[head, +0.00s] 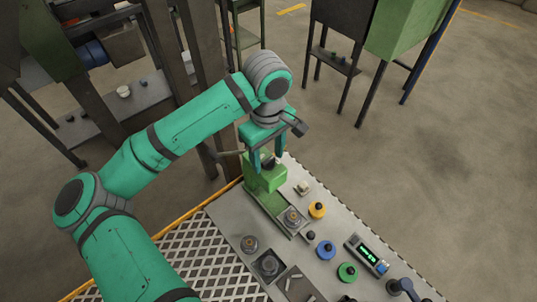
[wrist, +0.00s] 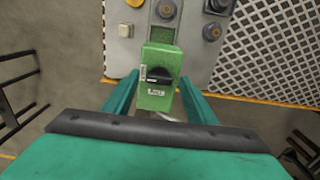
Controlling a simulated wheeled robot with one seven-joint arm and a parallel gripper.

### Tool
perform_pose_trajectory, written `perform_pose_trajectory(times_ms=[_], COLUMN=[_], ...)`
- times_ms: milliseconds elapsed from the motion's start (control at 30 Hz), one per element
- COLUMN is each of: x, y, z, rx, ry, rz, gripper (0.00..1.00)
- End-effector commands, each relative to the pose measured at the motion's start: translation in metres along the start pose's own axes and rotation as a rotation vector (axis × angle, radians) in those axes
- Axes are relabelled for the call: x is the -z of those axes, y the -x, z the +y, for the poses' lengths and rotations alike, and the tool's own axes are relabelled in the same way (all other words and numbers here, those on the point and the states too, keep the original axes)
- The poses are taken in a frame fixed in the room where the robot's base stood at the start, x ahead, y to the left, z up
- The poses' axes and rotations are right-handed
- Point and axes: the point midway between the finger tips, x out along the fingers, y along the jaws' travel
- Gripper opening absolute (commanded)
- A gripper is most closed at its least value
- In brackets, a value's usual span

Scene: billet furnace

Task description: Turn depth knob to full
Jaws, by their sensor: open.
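A green box (head: 263,179) stands at the far corner of the grey panel, with a black knob (wrist: 158,74) on its top face. A small pale label plate (wrist: 155,92) sits beside the knob, its lettering too small to read surely. My gripper (head: 268,159) points down over the green box. Its fingers are apart, one on each side of the box and knob in the wrist view (wrist: 159,78). I see no finger clearly touching the knob. In the head view, the fingers partly hide the knob.
The panel (head: 232,225) also carries a yellow button (head: 317,209), a blue button (head: 326,250), a green button (head: 347,272), several dark knobs and a green-lit display (head: 368,254). A dark post (head: 205,75) stands behind my arm. Open floor lies to the right.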

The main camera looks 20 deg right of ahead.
Motion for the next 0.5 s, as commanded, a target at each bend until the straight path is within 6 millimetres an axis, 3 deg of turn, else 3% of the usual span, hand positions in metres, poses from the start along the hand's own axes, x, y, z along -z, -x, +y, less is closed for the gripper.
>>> perform_pose_trajectory(times_ms=[200,400,500], x=[-0.001,-0.0011,-0.001], y=[-0.0003,-0.0001,0.0], z=[0.0013,0.0013,0.0012], rx=[0.0,0.0,0.0], ry=[-0.003,-0.004,-0.003], rz=[0.0,0.0,0.0], gripper=[0.52,0.1,0.1])
